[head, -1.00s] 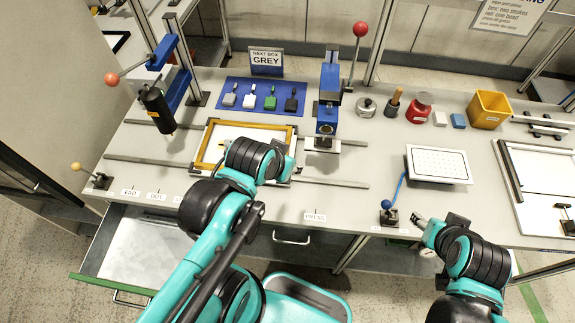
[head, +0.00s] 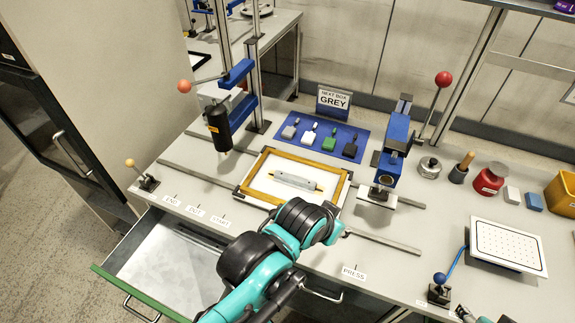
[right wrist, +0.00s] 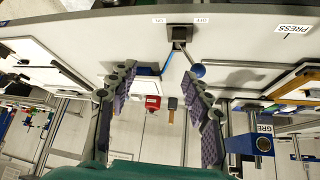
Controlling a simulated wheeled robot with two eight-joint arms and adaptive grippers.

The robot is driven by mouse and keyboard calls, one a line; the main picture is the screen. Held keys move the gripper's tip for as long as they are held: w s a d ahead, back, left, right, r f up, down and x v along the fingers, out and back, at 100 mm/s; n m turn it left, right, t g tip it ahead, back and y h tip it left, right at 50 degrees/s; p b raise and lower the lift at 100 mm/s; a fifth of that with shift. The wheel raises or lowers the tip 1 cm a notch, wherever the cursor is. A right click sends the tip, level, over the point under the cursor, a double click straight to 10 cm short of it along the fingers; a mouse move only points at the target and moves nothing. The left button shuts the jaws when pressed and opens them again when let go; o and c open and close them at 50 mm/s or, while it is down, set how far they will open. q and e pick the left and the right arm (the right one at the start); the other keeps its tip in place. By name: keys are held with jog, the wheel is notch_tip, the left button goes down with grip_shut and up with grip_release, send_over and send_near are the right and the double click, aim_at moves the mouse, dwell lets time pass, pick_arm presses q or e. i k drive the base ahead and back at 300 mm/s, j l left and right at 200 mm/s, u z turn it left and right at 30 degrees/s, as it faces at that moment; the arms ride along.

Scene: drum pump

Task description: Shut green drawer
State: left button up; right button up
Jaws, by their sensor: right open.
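The green drawer (head: 135,291) stands pulled out under the bench at the lower left of the head view. It has a green front edge, a metal handle (head: 141,310) and a mostly bare grey inside. My left gripper (head: 338,229) is over the bench's front edge, to the right of the drawer and apart from it. Its fingers are mostly hidden by the arm. My right gripper (right wrist: 158,72) is open and empty in the right wrist view, near a blue-knobbed lever (right wrist: 197,71). In the head view only a small part of it shows at the bottom edge.
A yellow-framed tray (head: 257,178) holding a grey part lies behind my left gripper. A ball-knob lever (head: 147,182) stands above the drawer. The floor left of the drawer is free.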

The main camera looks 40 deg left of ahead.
aim_at(178, 279)
jog(key=k+j+u, duration=0.2)
jog(key=k, duration=0.45)
jog(key=l+u, duration=0.1)
jog(key=u, duration=2.25)
jog(key=k+l+z, duration=0.1)
jog(key=l+z, duration=0.2)
jog(key=k+l+z, duration=0.1)
jog(key=l+z, duration=0.2)
jog(key=l, duration=0.1)
